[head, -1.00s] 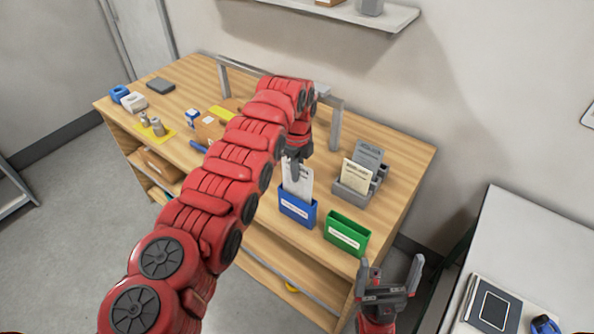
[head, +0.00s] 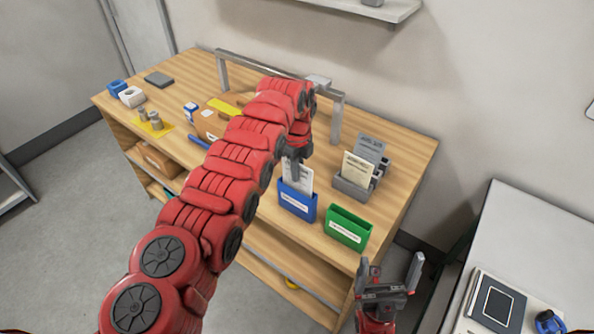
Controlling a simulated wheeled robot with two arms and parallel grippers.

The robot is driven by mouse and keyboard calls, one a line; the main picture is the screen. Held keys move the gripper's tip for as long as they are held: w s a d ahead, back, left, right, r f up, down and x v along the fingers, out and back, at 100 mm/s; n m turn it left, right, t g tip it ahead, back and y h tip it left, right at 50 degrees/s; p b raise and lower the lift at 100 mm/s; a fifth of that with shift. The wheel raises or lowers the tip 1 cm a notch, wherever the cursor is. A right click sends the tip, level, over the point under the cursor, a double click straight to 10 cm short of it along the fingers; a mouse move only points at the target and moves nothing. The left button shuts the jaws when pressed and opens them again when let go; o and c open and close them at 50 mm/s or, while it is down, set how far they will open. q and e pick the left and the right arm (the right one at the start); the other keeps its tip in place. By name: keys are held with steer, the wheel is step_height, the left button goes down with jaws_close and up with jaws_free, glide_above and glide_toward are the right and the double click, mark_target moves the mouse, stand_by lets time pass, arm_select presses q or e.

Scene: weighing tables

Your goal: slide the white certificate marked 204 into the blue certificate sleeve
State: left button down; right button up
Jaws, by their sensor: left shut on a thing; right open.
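The white certificate (head: 302,177) stands upright with its lower part inside the blue certificate sleeve (head: 297,201) near the table's front edge. Its number cannot be read from here. My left gripper (head: 294,172) is shut on the certificate's upper part, just above the sleeve's opening; the gripper and arm hide part of the sheet. My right gripper (head: 391,277) is open and empty, in front of the table at the lower right.
A green sleeve (head: 347,228) stands right of the blue one. Behind it, a grey rack (head: 352,188) holds a cream certificate (head: 358,169) and grey sheets. Boxes, a yellow mat (head: 152,129) and weights lie at the left. A white table (head: 535,240) stands at the right.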

arm_select(q)
steer(key=shift+f+b, duration=1.45)
steer(key=shift+f, duration=0.4)
steer(key=c, duration=0.9)
jaws_free()
